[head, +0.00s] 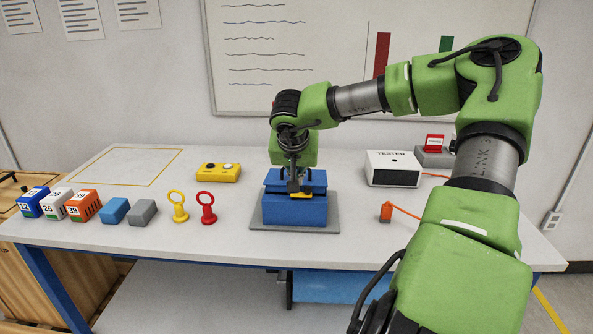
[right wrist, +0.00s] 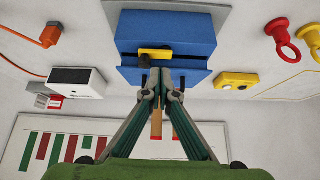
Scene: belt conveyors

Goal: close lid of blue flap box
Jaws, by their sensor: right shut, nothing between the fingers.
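The blue flap box (head: 285,213) stands on a grey mat at the middle of the table. Its lid (head: 317,179) lies low over the top, with its rear part raised in the head view. I cannot tell whether it is fully down. A yellow latch piece (right wrist: 155,55) shows at the upper front edge. My right gripper (head: 293,187) points down over the box top, right by the lid and the latch. In the right wrist view its fingertips (right wrist: 161,72) meet with nothing between them. Contact with the lid cannot be told. My left gripper is not in view.
The grey mat (head: 328,222) lies under the box. Red (head: 207,208) and yellow (head: 178,207) rings stand to its left, with several blocks beyond. A yellow button box (head: 219,172) is behind left. A white tester (head: 393,168) and an orange plug (head: 386,212) are right.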

